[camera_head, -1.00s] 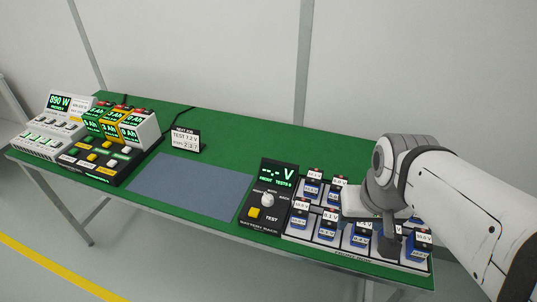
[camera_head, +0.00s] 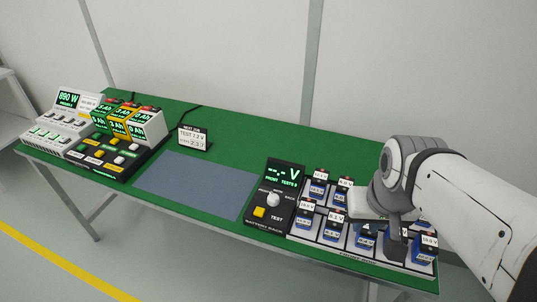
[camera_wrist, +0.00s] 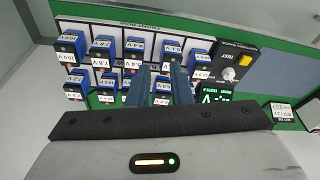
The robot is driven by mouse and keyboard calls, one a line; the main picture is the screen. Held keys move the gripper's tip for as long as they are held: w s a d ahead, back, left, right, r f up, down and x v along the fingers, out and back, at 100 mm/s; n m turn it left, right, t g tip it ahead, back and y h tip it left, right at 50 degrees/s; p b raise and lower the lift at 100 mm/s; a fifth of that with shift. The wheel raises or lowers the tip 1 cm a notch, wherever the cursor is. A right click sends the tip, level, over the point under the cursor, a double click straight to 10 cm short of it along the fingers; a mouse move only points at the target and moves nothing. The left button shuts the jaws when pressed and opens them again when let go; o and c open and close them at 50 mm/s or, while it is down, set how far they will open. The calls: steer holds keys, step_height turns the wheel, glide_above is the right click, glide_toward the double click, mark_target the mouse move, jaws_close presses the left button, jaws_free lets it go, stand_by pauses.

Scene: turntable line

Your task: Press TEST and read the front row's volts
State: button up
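The battery rack's tester box has a yellow TEST button (camera_head: 259,212), a white knob (camera_head: 273,199) and a dark display (camera_head: 285,174) with green dashes and "V", no number. The yellow button (camera_wrist: 229,74) also shows in the wrist view, right of my gripper. Blue batteries with white volt labels stand in two rows; a front-row battery (camera_head: 332,232) is left of my gripper (camera_head: 397,250). In the wrist view my gripper (camera_wrist: 158,82) has its two fingers apart over the rack, with nothing seen held. My arm hides part of the rack in the head view.
A small card (camera_head: 193,137) reading "TEST 7.2 V" stands behind a bare grey-blue mat (camera_head: 195,185). At the left are a charger with green screens (camera_head: 122,125) and a white unit showing "890 W" (camera_head: 70,115).

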jaws_close()
stand_by(1.1)
